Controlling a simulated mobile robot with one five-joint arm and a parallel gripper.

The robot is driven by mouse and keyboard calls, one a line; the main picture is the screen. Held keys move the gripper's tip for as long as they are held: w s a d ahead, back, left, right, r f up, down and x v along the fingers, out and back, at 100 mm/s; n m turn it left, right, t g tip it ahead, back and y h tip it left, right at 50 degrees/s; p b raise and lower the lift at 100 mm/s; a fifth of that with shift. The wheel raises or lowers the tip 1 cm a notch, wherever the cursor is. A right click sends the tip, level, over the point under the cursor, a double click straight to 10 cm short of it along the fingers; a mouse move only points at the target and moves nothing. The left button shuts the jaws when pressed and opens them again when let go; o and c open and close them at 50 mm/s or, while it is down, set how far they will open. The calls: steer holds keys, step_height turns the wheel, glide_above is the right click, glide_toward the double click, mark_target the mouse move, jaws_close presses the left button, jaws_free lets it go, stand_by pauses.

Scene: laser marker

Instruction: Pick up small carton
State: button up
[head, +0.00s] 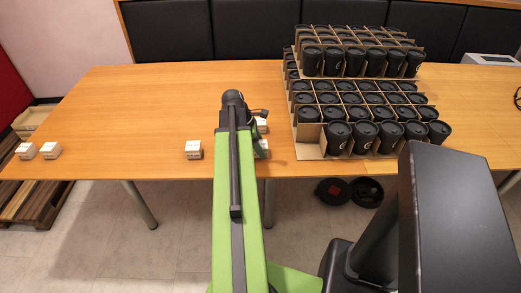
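Several small white cartons are on the wooden table. One small carton (194,150) stands near the front edge, just left of my arm. Two more, a carton (26,150) and another carton (50,150), stand side by side at the far left. My green arm reaches forward over the table's front edge. My gripper is hidden at the arm's far end, so its fingers and anything between them do not show.
Cardboard trays (308,151) of black cups (338,135) are stacked at right. Black seats (170,30) stand behind the table. A wooden pallet (38,205) lies on the floor at left.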

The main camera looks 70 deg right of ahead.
steer(key=c, duration=1)
steer(key=shift+o, duration=0.2)
steer(key=shift+r, duration=0.1)
step_height(320, 180, up, 10)
steer(key=p, duration=1)
